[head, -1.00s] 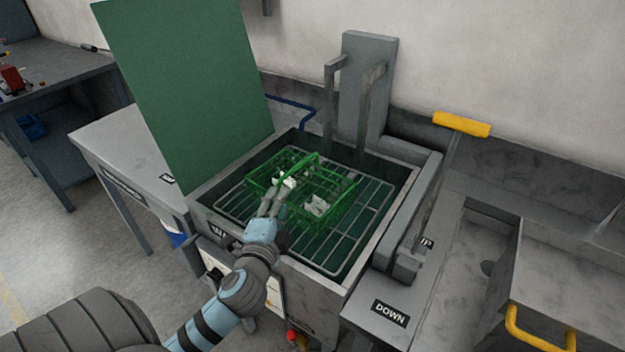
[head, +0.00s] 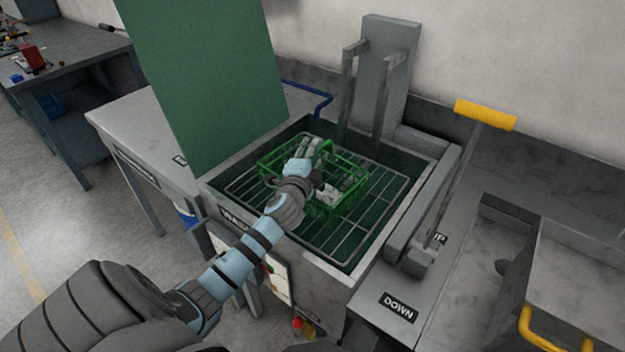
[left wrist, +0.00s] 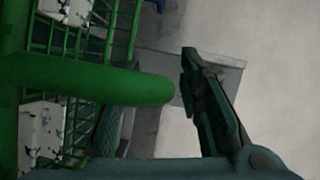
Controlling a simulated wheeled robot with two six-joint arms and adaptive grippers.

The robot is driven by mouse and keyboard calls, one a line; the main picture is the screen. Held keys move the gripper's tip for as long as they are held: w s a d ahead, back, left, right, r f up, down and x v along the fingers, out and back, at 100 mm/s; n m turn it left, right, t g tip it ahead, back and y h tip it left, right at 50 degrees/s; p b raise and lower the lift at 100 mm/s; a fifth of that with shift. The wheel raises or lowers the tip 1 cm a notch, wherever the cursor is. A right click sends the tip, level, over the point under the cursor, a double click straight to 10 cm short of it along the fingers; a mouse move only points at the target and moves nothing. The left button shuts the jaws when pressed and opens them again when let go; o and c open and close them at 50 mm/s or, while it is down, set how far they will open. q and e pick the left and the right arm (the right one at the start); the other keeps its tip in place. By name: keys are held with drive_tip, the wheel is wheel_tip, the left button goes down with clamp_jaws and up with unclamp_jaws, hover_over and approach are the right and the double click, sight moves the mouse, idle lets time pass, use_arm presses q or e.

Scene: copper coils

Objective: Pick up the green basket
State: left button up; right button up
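The green basket (head: 345,205), a wire frame with white parts inside, sits on the wire rack in the open washing tank. My left gripper (head: 312,148) is over the basket at its raised handle and covers part of it. In the left wrist view, the thick green handle (left wrist: 90,80) crosses from the left, with the basket mesh behind it. The left gripper's fingers (left wrist: 160,110) stand apart, with the handle's end reaching into the space between them. Whether they touch the handle cannot be told. My right gripper is out of view.
The tank (head: 232,215) has a green lid (head: 205,80) raised at its left. A grey lifting post (head: 385,75) stands behind. A lever with a yellow grip (head: 485,114) is at the right. A bench (head: 150,120) stands at the left.

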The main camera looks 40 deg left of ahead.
use_arm(q)
drive_tip(key=shift+s, duration=0.1)
clamp_jaws()
